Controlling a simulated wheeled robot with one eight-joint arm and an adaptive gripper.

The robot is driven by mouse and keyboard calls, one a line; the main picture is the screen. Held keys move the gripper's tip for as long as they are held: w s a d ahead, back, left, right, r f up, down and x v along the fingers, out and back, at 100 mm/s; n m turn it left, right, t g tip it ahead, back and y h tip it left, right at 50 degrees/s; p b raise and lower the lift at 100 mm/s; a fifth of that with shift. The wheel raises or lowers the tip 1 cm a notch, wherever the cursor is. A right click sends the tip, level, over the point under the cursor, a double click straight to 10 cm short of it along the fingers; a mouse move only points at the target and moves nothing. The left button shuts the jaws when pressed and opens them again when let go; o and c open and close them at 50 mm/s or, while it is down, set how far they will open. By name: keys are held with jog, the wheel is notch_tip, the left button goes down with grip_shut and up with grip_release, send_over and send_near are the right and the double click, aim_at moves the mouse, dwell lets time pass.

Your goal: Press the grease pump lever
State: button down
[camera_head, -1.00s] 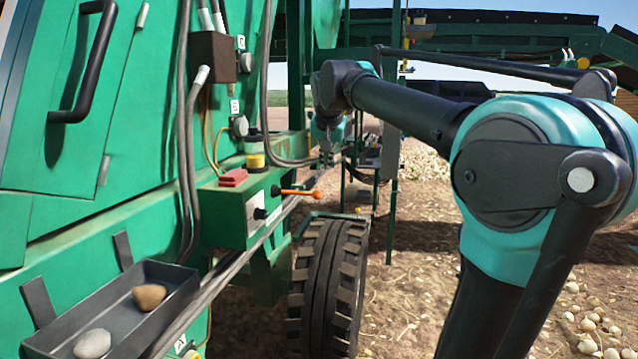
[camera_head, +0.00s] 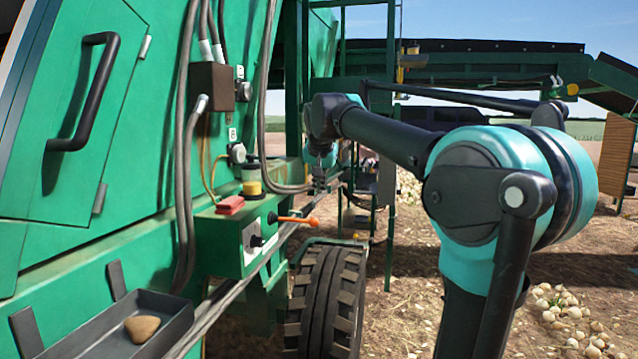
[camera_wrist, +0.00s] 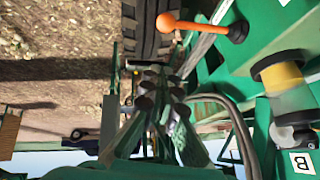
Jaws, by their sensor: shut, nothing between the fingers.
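The lever with an orange grip (camera_head: 298,220) sticks out to the right from a green box (camera_head: 222,240) on the machine's side. In the wrist view the lever (camera_wrist: 185,24) is at the top, a little right of centre. A clear canister with yellow contents (camera_head: 251,182) stands by the box; it also shows in the wrist view (camera_wrist: 283,80). My gripper (camera_head: 321,180) is beyond the lever and higher in the head view, small and partly blurred into the background. In the wrist view my gripper (camera_wrist: 160,82) is shut and empty, with a visible gap to the lever.
A grey hose (camera_head: 269,120) loops down near the canister. A red block (camera_head: 230,204) sits on the box. A large tyre (camera_head: 326,300) stands below the lever. A dark tray (camera_head: 75,343) holds a brown stone. Straw-covered ground lies to the right.

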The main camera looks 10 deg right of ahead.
send_over(316, 220)
jog(key=d, duration=0.1)
jog(key=f, duration=0.4)
jog(key=shift+w+f, duration=0.2)
jog(key=shift+w, duration=0.05)
jog(key=f, duration=0.3)
jog(key=shift+s+a, duration=0.15)
jog(key=shift+a, duration=0.25)
jog(key=shift+a+f, duration=0.1)
jog(key=shift+f, duration=0.35)
